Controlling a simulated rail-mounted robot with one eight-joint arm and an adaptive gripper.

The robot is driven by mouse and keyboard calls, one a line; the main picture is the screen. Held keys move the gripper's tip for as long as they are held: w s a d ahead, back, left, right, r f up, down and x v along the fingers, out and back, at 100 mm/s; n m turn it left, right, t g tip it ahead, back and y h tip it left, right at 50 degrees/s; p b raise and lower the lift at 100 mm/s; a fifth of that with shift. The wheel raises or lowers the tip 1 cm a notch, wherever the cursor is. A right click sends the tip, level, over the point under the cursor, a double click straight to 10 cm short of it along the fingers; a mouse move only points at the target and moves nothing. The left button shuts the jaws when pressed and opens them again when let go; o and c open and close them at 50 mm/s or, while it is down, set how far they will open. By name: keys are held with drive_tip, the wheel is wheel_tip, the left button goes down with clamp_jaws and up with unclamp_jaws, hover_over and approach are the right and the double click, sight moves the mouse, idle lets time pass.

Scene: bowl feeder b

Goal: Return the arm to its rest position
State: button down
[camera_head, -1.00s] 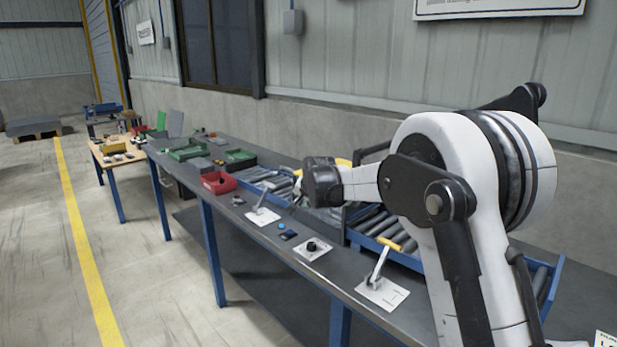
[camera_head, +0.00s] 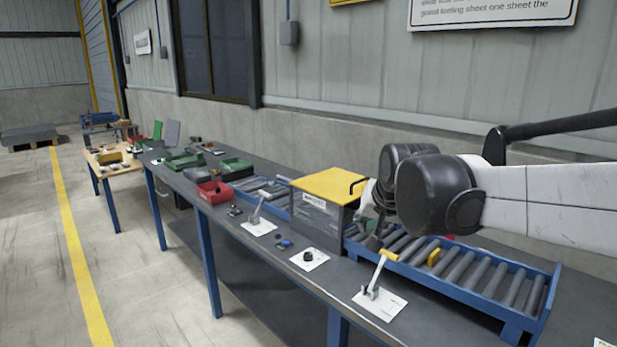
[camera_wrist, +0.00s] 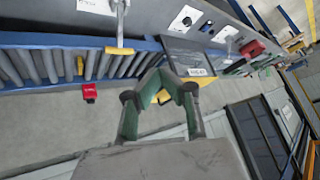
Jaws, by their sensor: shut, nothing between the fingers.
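My arm (camera_head: 545,205) reaches in from the right edge in the head view. Its dark wrist joint hangs above the roller conveyor (camera_head: 515,323), right of a grey box with a yellow lid (camera_head: 330,184). My gripper (camera_wrist: 172,82) shows in the wrist view with its green-grey fingers closed together and empty. In the head view the gripper is mostly hidden behind the wrist; a dark part of it shows low over the rollers. The conveyor also shows along the left of the wrist view (camera_wrist: 75,42).
A lever with a yellow handle (camera_head: 388,254) stands on the bench front, near a black knob (camera_head: 308,256). A red bin (camera_head: 214,192) and green trays (camera_head: 236,167) lie farther left. A wall runs behind the bench. The floor in front is clear.

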drive_tip(key=s+d+f, duration=0.2)
drive_tip(key=s+f, duration=0.1)
drive_tip(key=s, duration=0.5)
drive_tip(key=s+d+f+n, duration=0.1)
drive_tip(key=s+d+f, duration=0.1)
drive_tip(key=s, duration=0.7)
drive_tip(key=s+d+f+n+g+h, duration=0.1)
drive_tip(key=s+d+f, duration=0.2)
drive_tip(key=s, duration=0.6)
drive_tip(key=shift+f, duration=0.6)
drive_tip(key=shift+d, duration=0.1)
idle(2.4)
